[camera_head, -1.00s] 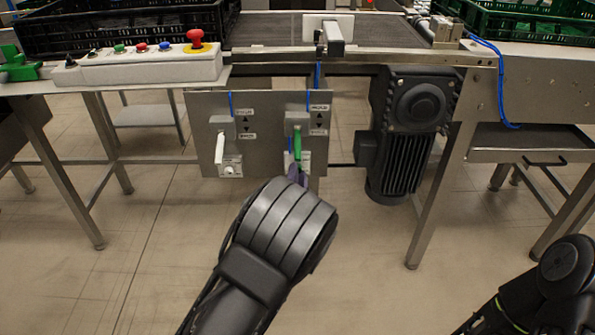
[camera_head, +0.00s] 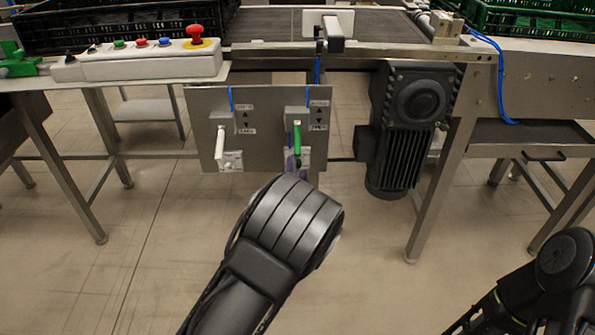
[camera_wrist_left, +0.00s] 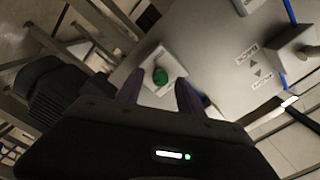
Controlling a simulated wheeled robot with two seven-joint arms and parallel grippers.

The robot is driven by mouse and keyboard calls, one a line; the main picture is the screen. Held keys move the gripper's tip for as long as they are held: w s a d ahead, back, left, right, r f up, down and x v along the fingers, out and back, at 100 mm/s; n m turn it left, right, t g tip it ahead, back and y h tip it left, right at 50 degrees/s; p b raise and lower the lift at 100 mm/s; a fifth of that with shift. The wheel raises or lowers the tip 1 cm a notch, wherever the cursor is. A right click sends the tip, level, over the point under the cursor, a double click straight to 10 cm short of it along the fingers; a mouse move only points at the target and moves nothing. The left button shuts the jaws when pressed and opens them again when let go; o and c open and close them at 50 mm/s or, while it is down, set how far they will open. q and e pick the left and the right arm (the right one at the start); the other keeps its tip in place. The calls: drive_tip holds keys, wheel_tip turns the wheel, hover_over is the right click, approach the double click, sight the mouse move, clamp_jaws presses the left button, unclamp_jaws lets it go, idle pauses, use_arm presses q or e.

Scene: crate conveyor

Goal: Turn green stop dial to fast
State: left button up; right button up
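A grey panel (camera_head: 262,130) hangs under the conveyor. It carries a white lever (camera_head: 222,146) on the left and a green lever (camera_head: 297,138) on the right. The green dial (camera_wrist_left: 160,76) sits on a white plate and shows in the left wrist view; in the head view my left wrist and fingers mostly hide that spot. My left gripper (camera_wrist_left: 160,82) is open, with purple fingers on both sides of the dial in the picture. I cannot tell whether they touch it. The dial's pointing direction is unclear. My right arm is at the lower right; its gripper is out of view.
A dark motor (camera_head: 402,130) hangs right of the panel. A control box (camera_head: 150,66) with a red stop button stands on the table at left. Black (camera_head: 120,25) and green (camera_head: 535,18) crates are above. Table legs flank the panel; the floor in front is clear.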

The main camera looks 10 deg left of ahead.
use_arm(q)
drive_tip(key=shift+s, duration=0.1)
drive_tip(key=p+v, duration=0.1)
drive_tip(key=v, duration=0.6)
drive_tip(key=shift+s, duration=0.3)
idle(0.5)
